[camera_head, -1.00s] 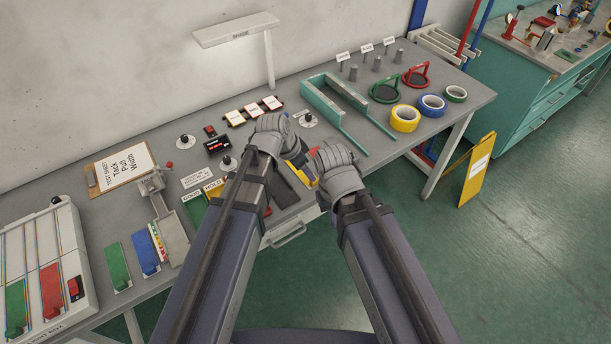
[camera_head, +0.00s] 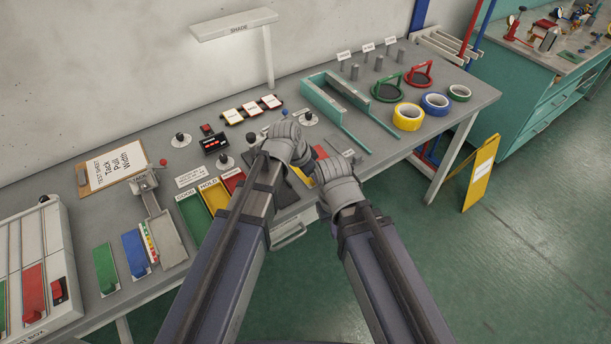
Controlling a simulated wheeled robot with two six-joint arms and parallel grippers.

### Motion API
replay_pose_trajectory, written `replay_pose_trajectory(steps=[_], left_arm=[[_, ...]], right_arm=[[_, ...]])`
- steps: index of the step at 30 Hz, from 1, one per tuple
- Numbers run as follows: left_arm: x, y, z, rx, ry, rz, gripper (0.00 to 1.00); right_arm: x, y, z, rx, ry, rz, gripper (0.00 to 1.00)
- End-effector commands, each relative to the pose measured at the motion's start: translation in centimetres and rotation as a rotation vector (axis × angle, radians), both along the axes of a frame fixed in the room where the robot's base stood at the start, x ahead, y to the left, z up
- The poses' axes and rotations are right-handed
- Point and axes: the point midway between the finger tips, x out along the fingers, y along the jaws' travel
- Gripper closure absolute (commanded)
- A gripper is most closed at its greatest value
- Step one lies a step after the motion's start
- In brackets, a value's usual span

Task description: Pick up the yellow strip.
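A small yellow piece (camera_head: 303,177), perhaps the yellow strip, shows between my two grippers, low over the bench's front edge. It is mostly hidden, and I cannot tell whether it is held. My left gripper (camera_head: 288,145) is over the middle of the bench, just left of and above it. My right gripper (camera_head: 337,178) is close on its right, at the front edge. The fingers of both are hidden behind the wrists, so open or shut does not show. A red piece (camera_head: 319,152) lies between them.
Green (camera_head: 106,268) and blue (camera_head: 136,252) strips lie at the left beside a box (camera_head: 40,265) with a red strip. A teal frame (camera_head: 325,103) stands behind my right gripper.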

Motion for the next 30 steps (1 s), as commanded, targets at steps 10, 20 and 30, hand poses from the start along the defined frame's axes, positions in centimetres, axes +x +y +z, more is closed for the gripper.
replay_pose_trajectory(steps=[10, 20, 30], left_arm=[[-0.02, 0.02, 0.07, 0.0, 0.0, 0.0, 0.77], [-0.02, 0.03, 0.06, 0.0, 0.0, 0.0, 1.0], [-0.02, 0.03, 0.06, 0.0, 0.0, 0.0, 1.0]], right_arm=[[0.0, 0.0, 0.07, 0.0, 0.0, 0.0, 1.0], [0.0, 0.0, 0.07, 0.0, 0.0, 0.0, 1.0], [0.0, 0.0, 0.07, 0.0, 0.0, 0.0, 1.0]])
